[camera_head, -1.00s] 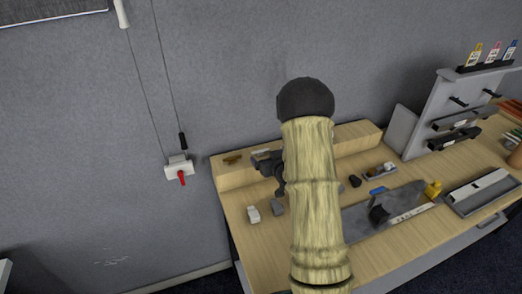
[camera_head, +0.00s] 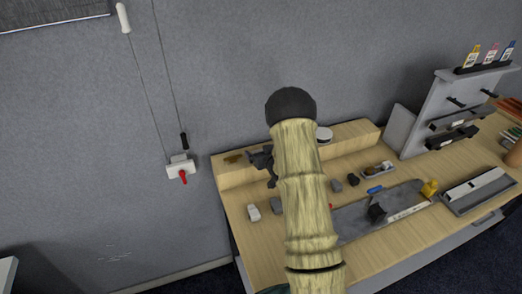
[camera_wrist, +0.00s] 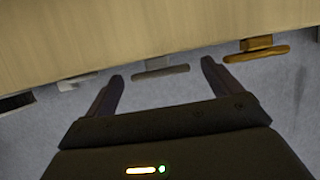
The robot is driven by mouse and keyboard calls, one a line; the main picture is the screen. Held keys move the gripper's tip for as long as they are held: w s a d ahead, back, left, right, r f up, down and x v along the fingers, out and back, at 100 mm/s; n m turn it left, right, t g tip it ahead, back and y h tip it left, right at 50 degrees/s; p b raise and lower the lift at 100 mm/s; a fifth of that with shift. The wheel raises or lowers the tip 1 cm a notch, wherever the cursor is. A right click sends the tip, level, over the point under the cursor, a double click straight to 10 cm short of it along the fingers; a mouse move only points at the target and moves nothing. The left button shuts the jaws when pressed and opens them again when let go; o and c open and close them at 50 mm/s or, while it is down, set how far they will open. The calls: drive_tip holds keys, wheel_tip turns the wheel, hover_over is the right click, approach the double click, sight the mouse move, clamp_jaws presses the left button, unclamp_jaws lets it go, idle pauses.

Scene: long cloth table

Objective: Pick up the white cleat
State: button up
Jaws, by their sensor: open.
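A grey cleat (camera_wrist: 160,71) lies ahead of the gap between my fingers. A brass cleat (camera_wrist: 257,50) is to the right; it also shows in the head view (camera_head: 233,159) at the left end of the ledge. My gripper (camera_wrist: 160,72) is open and empty. In the head view my gripper (camera_head: 262,160) is at the ledge's left part, and my arm hides the ledge's middle.
The wooden ledge (camera_head: 350,137) runs along the back of the table (camera_head: 237,205). A white block (camera_head: 254,213) and a grey mat (camera_head: 355,226) with tools lie in front. A pegboard stand (camera_head: 428,115) rises at right.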

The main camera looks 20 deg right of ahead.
idle(0.4)
drive_tip(key=c, duration=1.1)
drive_tip(key=shift+o, duration=0.2)
drive_tip(key=shift+r, duration=0.15)
wheel_tip(320, 180, up, 10)
drive_tip(key=b, duration=0.2)
